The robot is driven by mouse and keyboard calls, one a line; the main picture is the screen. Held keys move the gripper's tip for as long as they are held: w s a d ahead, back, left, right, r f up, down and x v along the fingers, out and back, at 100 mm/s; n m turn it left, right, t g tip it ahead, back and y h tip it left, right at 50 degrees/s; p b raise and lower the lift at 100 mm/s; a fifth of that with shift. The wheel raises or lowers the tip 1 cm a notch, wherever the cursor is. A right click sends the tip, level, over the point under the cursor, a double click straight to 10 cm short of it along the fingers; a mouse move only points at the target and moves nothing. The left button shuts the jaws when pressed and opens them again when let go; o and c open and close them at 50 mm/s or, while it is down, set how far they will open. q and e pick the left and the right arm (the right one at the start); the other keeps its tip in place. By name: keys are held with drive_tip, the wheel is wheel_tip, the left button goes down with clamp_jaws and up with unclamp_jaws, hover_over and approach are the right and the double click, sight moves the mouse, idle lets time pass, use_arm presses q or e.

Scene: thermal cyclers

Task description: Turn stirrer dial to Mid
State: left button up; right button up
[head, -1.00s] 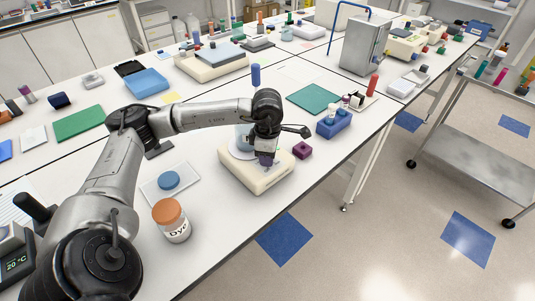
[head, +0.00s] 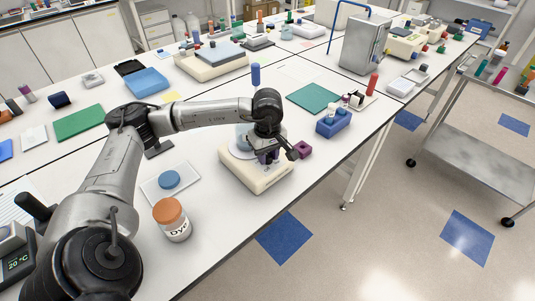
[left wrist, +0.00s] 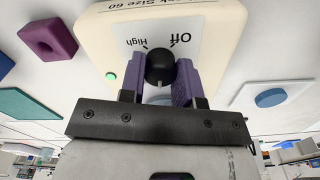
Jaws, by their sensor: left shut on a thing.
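The cream stirrer (head: 245,178) stands on the white bench in the head view, and its front panel fills the upper part of the left wrist view (left wrist: 215,60). Its round black dial (left wrist: 159,66) sits between the purple fingers of my left gripper (left wrist: 159,80), which is shut on it. The labels Off and High show upside down beside the dial. No Mid label is visible, and I cannot tell where the dial points. In the head view my left gripper (head: 267,158) reaches down onto the stirrer's front. My right gripper is not in view.
A purple block (head: 303,150) lies close to the right of the stirrer, with a blue tube rack (head: 335,124) beyond. The orange-capped dye jar (head: 171,220) and a blue disc (head: 169,180) on a white plate stand left. The bench edge runs just in front.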

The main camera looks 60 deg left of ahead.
use_arm(q)
drive_tip(key=m, duration=0.3)
drive_tip(key=shift+m, duration=0.3)
drive_tip(key=m, duration=0.3)
drive_tip(key=shift+m, duration=0.3)
idle(0.3)
drive_tip(key=o, duration=0.9)
drive_tip(key=shift+r, duration=0.15)
